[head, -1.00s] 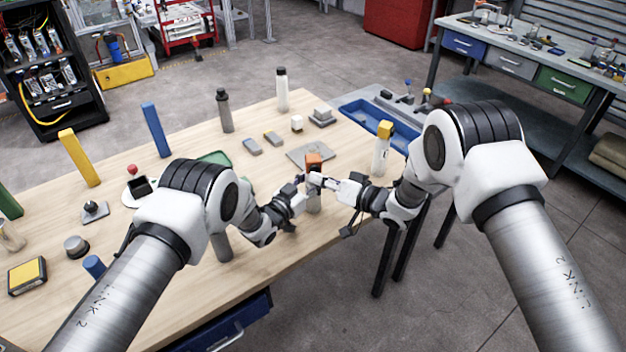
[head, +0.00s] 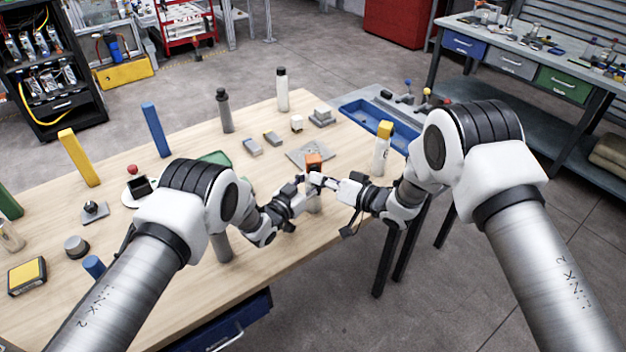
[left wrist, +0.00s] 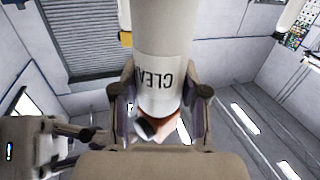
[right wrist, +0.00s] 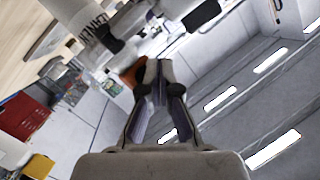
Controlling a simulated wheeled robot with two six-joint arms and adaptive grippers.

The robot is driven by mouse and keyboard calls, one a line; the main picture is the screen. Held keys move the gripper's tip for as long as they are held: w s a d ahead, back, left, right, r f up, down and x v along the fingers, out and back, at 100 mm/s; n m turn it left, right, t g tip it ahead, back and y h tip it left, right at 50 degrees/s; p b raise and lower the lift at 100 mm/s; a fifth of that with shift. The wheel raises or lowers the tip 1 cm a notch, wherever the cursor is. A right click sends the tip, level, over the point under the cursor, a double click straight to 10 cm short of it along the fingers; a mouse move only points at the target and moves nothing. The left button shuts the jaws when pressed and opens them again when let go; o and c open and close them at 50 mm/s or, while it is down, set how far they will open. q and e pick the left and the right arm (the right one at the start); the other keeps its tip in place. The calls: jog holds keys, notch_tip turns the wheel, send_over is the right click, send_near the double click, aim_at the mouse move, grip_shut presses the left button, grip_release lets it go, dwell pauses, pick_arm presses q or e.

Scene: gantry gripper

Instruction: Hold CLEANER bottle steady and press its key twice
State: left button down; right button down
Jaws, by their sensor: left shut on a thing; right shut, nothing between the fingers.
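The CLEANER bottle is white with an orange head (head: 314,161) and stands near the table's front edge in the head view. Its lettered body (left wrist: 163,75) fills the middle of the left wrist view, upside down. My left gripper (head: 300,184) is shut on the bottle's body, with one finger on each side. My right gripper (right wrist: 156,66) is shut and empty, its fingertips close beside the orange head in the right wrist view. I cannot tell whether they touch it. The key itself is not clearly visible; grippers hide part of the bottle.
A yellow-capped bottle (head: 382,150) stands to the right, near my right forearm. A grey plate (head: 302,153) lies behind the CLEANER bottle. A dark bottle (head: 224,110) and a white bottle (head: 282,90) stand farther back. A blue tray (head: 372,118) is at the right.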

jog(key=shift+s, duration=0.1)
jog(key=shift+s+d, duration=0.2)
jog(key=shift+s, duration=1.25)
jog(key=shift+s+d, duration=0.2)
jog(key=shift+s, duration=1.25)
jog(key=w, duration=0.6)
jog(key=shift+a, duration=0.4)
dwell(0.8)
